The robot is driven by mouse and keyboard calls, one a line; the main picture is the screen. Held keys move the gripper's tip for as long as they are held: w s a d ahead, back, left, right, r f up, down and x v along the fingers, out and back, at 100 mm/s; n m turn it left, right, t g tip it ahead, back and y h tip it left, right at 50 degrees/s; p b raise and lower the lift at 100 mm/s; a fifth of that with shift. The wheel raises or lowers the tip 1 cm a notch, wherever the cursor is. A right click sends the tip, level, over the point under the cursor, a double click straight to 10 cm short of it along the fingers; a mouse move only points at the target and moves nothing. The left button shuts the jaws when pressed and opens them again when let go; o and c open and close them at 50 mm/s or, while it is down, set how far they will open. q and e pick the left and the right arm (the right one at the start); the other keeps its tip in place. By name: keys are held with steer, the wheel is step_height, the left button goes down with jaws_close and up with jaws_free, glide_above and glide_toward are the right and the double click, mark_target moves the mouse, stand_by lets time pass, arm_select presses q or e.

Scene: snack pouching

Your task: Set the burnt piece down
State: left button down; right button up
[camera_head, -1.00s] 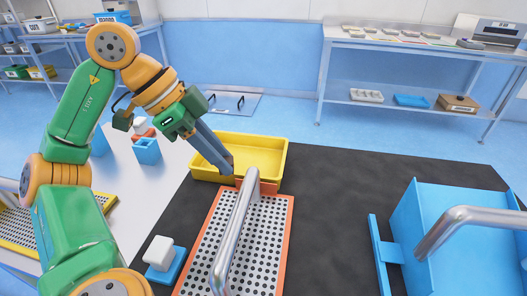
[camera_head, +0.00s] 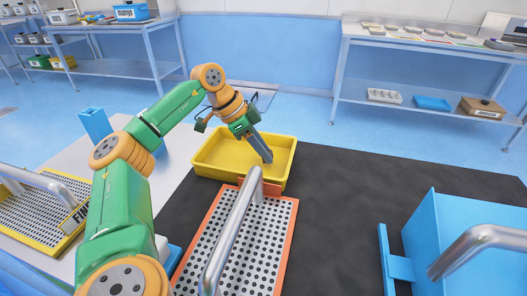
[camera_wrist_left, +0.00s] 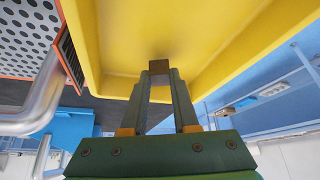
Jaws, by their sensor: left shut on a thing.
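My left gripper (camera_head: 266,156) points down into the yellow tray (camera_head: 219,153) from above, toward its right side. In the left wrist view my gripper (camera_wrist_left: 158,73) is shut on a small brown piece (camera_wrist_left: 158,63), held between the fingertips. The yellow tray (camera_wrist_left: 215,25) lies beyond the piece there. I cannot tell whether the piece touches the tray floor. In the head view the piece is hidden or too small to make out. My right gripper is not in view.
An orange-rimmed perforated tray (camera_head: 258,235) with a metal handle (camera_head: 234,230) stands just in front of the yellow tray. A blue box (camera_head: 450,235) with a handle is at right, a yellow-rimmed perforated tray (camera_head: 35,222) at left. The dark mat (camera_head: 350,200) between is clear.

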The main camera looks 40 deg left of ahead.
arm_select(q)
steer(key=shift+f, duration=0.65)
steer(key=c, duration=0.7)
jaws_free()
steer(key=p+v, duration=0.3)
steer(key=v, duration=0.9)
steer(key=shift+r+p, duration=0.1)
steer(key=shift+p, duration=0.25)
